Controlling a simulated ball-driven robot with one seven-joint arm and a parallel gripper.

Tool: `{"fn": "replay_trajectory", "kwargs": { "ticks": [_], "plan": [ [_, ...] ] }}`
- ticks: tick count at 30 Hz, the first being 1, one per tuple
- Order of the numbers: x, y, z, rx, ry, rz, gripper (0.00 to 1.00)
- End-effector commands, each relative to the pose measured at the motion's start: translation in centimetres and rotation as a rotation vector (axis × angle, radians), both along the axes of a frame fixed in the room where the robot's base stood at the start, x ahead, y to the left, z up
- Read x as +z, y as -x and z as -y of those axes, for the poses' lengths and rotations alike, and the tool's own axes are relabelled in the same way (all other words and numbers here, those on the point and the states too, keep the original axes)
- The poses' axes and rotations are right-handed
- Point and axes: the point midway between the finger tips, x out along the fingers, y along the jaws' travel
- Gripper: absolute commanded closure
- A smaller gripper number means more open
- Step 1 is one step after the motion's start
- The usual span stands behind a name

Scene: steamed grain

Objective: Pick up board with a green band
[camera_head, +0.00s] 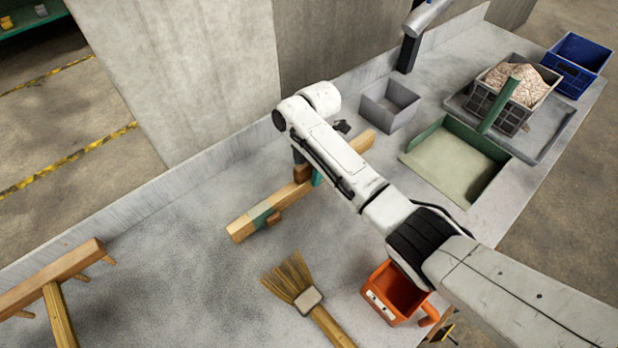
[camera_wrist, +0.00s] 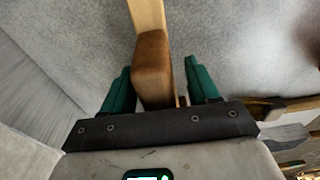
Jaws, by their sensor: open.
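The wooden board with a green band (camera_head: 262,216) lies diagonally on the grey counter in the head view, left of my arm. The band is near its lower left end; my arm hides part of its middle. My gripper (camera_head: 308,179) is down at the board's middle, with one teal finger showing. In the wrist view my gripper (camera_wrist: 158,68) is open, one teal finger on each side of a brown wooden block (camera_wrist: 153,70). Pale wood extends from this block to the top edge. Gaps show beside the block, so the fingers look apart from it. The green band does not show there.
A brush (camera_head: 300,290) and an orange container (camera_head: 393,292) lie nearer the front. A wooden rake-like tool (camera_head: 50,280) is at left. A grey bin (camera_head: 390,106) stands beyond the board, near a green-edged basin (camera_head: 450,165) and a grain crate (camera_head: 515,92).

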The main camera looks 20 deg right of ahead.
Motion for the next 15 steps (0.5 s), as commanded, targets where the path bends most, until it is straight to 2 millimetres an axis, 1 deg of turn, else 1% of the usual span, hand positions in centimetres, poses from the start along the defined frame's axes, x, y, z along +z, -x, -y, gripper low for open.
{"fn": "replay_trajectory", "kwargs": {
  "ticks": [1,3,10,15],
  "plan": [
    [-0.50,0.05,-0.06,0.000,0.001,-0.002,0.40],
    [-0.84,0.06,-0.10,0.001,0.001,-0.001,0.40],
    [-0.93,0.04,-0.13,0.001,0.000,0.000,0.40],
    [-0.92,0.05,-0.12,0.001,0.000,0.000,0.57]
  ]
}}
